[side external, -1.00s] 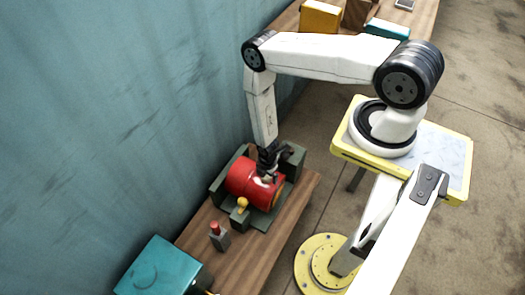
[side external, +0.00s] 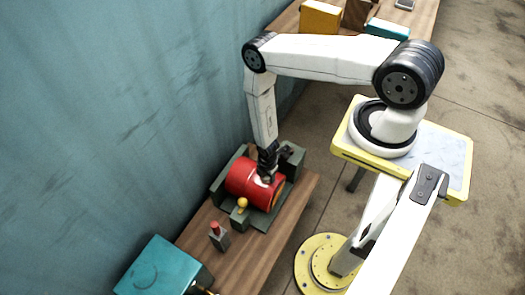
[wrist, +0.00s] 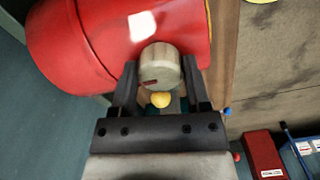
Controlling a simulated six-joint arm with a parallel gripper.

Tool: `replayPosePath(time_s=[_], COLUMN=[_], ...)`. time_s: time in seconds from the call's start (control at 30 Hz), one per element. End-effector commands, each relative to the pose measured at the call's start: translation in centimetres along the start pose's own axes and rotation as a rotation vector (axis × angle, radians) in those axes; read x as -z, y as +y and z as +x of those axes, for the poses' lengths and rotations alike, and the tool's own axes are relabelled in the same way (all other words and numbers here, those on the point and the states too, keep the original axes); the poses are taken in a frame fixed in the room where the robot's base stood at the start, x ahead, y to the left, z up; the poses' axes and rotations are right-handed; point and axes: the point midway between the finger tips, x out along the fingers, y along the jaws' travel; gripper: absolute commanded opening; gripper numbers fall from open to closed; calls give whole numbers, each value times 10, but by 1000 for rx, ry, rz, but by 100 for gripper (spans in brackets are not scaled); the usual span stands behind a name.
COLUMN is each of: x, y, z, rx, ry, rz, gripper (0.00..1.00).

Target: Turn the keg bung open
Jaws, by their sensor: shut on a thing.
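The red keg (side external: 246,178) lies on its side in a dark green cradle (side external: 218,187). It fills the upper left of the wrist view (wrist: 85,50). The bung (wrist: 160,64) is a pale, round, wood-like plug on the keg, with a small dark mark near its lower edge. My gripper (side external: 265,175) points down at the keg. In the wrist view its two black fingers (wrist: 160,82) are shut on the bung, one on each side. The bung is hidden behind the gripper in the side view.
A yellow ball knob (side external: 242,202) is at the cradle's front. A small grey block with a red top (side external: 217,236) and a teal box (side external: 160,266) are nearer on the wooden bench (side external: 245,258). A blue wall (side external: 110,120) runs close along the left.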

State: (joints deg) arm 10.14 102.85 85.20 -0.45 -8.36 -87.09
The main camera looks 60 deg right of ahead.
Motion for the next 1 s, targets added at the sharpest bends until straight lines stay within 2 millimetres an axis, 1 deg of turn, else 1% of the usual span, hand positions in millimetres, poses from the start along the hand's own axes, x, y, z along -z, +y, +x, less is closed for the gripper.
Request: replayPosePath(time_s=[0.17,0.37,1.0], x=[0,-1,0], y=[0,-1,-3], z=[0,0,0], rx=[-1,-4,-17], ry=[-1,-1,-2], rz=[64,190,780], gripper=[2,2,2])
